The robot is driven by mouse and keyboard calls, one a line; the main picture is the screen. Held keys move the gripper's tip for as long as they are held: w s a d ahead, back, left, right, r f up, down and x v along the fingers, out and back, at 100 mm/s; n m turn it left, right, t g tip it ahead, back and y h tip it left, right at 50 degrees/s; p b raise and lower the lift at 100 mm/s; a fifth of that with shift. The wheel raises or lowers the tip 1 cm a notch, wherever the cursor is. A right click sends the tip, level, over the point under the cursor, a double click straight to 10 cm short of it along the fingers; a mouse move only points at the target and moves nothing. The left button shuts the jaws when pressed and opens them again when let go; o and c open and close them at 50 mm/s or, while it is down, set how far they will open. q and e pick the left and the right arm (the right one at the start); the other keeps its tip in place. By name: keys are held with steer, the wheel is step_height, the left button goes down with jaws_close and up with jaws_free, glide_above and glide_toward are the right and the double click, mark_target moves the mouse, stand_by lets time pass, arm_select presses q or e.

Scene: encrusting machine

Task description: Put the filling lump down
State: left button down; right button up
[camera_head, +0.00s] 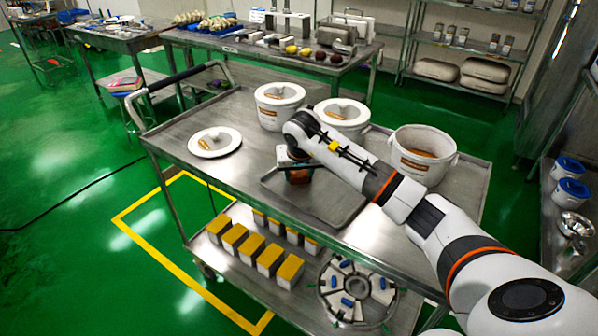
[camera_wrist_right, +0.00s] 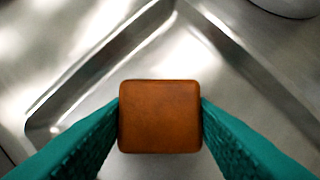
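My right gripper (camera_wrist_right: 160,125) is shut on the filling lump (camera_wrist_right: 160,116), a brown block with rounded corners. Its green fingers touch the lump on both sides in the right wrist view. Below the lump is a shallow metal tray (camera_wrist_right: 75,82). In the head view the right gripper (camera_head: 297,174) points down over the left end of the tray (camera_head: 335,207) on the steel cart (camera_head: 240,177). I cannot tell whether the lump touches the tray floor. My left gripper is not in view.
Yellow-topped boxes (camera_head: 269,260) and a round segmented part (camera_head: 356,293) sit below. The tray's right part is clear.

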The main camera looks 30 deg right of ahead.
steer(key=o, duration=0.4)
steer(key=shift+r, duration=0.15)
steer(key=v, duration=1.2)
